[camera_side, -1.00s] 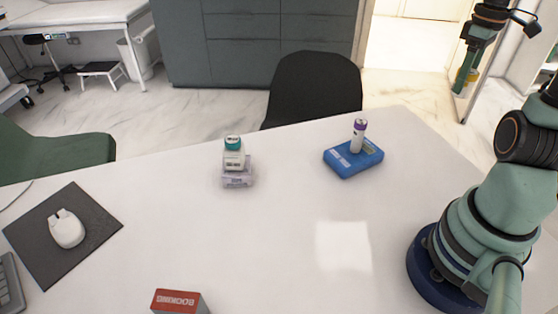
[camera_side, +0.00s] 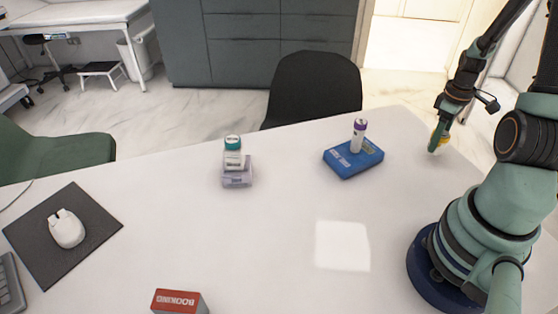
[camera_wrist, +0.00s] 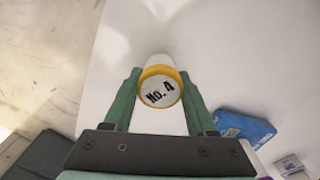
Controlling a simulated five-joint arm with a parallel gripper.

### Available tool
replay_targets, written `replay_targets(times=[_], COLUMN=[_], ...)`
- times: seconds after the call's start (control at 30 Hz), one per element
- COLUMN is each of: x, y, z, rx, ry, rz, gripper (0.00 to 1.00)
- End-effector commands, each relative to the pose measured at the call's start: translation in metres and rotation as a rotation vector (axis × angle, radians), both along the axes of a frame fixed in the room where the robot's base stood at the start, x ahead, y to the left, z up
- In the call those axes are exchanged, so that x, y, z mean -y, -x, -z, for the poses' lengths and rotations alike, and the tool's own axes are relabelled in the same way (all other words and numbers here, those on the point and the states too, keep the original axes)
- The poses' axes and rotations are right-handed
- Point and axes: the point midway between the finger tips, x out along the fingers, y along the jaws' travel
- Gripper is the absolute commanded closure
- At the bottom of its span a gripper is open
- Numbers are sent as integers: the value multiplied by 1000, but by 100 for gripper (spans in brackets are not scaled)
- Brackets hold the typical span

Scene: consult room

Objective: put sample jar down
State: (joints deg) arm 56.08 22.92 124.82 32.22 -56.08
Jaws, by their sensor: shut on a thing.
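The sample jar (camera_wrist: 160,88) has a yellow rim and a white top marked "No. 4". In the wrist view it sits between the two green fingers of my gripper (camera_wrist: 157,95), which is shut on it. In the side view my gripper (camera_side: 438,140) is near the far right edge of the white table (camera_side: 270,240), to the right of the blue box. Only a bit of the jar's yellow (camera_side: 444,139) shows there behind the finger. I cannot tell whether the jar touches the table.
A purple-capped tube (camera_side: 359,136) stands on a blue box (camera_side: 352,163). A teal-capped bottle (camera_side: 234,152) stands on a small clear box (camera_side: 237,178). A red and white box (camera_side: 178,301), a mouse (camera_side: 66,229) and a dark mat (camera_side: 92,222) are left. The table's middle is clear.

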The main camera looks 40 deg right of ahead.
Motion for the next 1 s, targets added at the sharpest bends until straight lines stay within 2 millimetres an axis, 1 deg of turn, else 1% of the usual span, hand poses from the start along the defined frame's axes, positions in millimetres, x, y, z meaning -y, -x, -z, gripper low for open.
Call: replay_targets(times=[0.03, 0.17, 0.57, 0.6, 0.67, 1.0], x=[-1, 0, 0, 0, 0, 0], y=[0, 0, 0, 0, 0, 0], z=[7, 18, 22, 22, 22, 20], rx=[-2, -1, 0, 0, 1, 1], ry=[-3, -1, 0, 1, 1, 1], rz=[0, 0, 0, 0, 0, 0], gripper=[99, 99, 98, 35, 13, 13])
